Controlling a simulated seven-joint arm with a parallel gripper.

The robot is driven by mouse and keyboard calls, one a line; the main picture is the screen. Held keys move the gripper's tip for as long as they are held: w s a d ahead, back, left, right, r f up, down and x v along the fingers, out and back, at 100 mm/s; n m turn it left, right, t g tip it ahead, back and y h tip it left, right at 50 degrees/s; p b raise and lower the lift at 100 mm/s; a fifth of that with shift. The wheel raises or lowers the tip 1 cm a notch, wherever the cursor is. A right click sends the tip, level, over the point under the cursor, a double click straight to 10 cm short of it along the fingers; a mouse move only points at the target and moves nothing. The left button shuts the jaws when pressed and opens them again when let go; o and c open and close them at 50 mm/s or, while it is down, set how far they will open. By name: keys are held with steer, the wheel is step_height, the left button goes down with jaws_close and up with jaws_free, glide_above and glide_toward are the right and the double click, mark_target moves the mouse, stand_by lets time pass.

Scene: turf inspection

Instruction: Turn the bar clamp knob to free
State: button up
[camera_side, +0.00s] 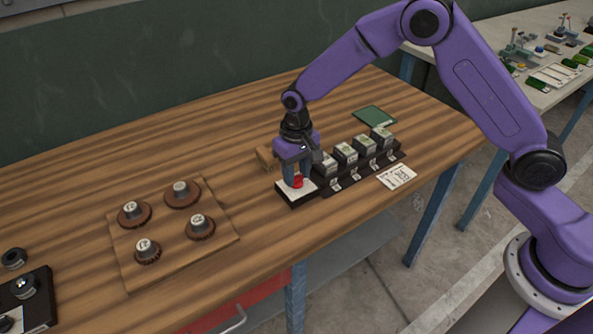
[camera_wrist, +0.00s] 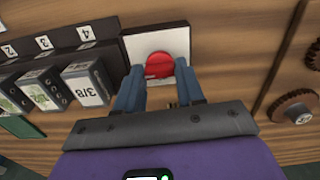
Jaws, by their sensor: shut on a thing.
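A red round knob (camera_wrist: 159,65) sits on a white-topped plate with a dark base (camera_wrist: 177,40). The same knob (camera_side: 297,181) shows in the side view between my fingers, low over the table. My gripper (camera_wrist: 160,78) points down at the plate and its two blue-grey fingers stand either side of the knob, shut on it. In the side view my gripper (camera_side: 296,180) partly covers the plate. The fingers hide the sides of the knob, and I cannot read any marking for its turned position. No label naming the bar clamp can be read.
A dark rack of labelled blocks (camera_side: 345,153) stands close on the right of the plate. A white card (camera_side: 397,176) and a green sheet (camera_side: 374,116) lie near it. A wooden board (camera_side: 170,240) with several numbered round pieces lies left. Bare table lies between board and plate.

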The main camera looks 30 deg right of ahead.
mark_target(296, 176)
steer(key=n, duration=0.4)
steer(key=shift+n, duration=0.3)
steer(key=n, duration=0.4)
steer(key=shift+n, duration=0.3)
steer(key=n, duration=0.4)
steer(key=shift+n, duration=2.1)
steer(key=o, duration=1.1)
steer(key=shift+c, duration=0.2)
steer(key=shift+r, duration=0.1)
step_height(296, 176, up, 17)
steer(key=shift+r, duration=0.15)
